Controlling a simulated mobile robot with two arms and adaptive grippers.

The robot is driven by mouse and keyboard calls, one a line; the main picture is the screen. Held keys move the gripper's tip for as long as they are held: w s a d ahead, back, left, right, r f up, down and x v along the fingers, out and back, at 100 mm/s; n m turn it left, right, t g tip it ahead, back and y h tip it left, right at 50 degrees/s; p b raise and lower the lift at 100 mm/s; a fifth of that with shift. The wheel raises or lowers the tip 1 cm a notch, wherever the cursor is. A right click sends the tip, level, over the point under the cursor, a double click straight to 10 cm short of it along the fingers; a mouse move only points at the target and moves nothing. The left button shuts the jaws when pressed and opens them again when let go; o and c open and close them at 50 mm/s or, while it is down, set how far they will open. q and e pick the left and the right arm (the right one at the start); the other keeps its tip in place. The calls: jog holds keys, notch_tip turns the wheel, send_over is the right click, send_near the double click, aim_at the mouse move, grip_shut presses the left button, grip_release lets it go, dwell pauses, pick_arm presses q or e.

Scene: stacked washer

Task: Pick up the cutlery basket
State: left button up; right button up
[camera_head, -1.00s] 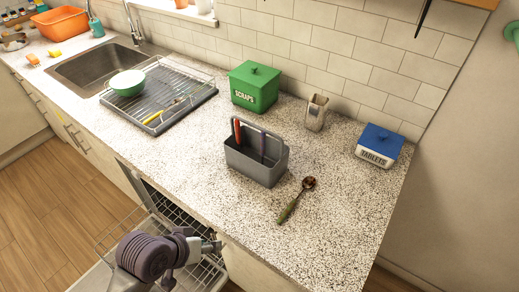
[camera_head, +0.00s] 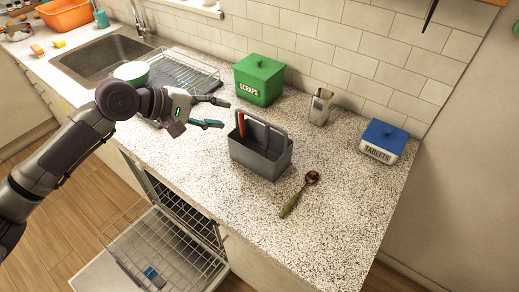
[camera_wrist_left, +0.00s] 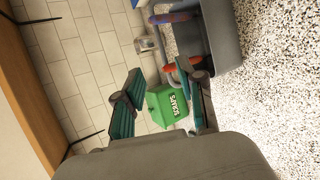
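The cutlery basket (camera_head: 260,156) is a dark grey open box with a raised handle, standing upright on the speckled counter. A red-orange handled item (camera_head: 241,124) and a dark purple one stand in it. My left gripper (camera_head: 221,112) is open and empty, just left of the basket and level with its upper part. The left wrist view shows the basket (camera_wrist_left: 218,30) at the top, beside the open fingers (camera_wrist_left: 165,100), with its handle close to one finger. The gripper does not appear to grip it. My right gripper is not in view.
A green scraps box (camera_head: 258,80), a utensil holder (camera_head: 320,106) and a blue-lidded tablets box (camera_head: 383,141) stand behind. A spoon (camera_head: 299,193) lies in front. A dish rack (camera_head: 178,72) with a bowl is left. The dishwasher (camera_head: 165,245) is open below.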

aim_at(260, 120)
pick_arm(q)
jog(key=p+x, duration=0.4)
jog(key=x, duration=0.9)
jog(key=shift+d, duration=0.2)
jog(key=shift+w+d+f, duration=0.1)
jog(key=shift+f, duration=0.15)
grip_shut()
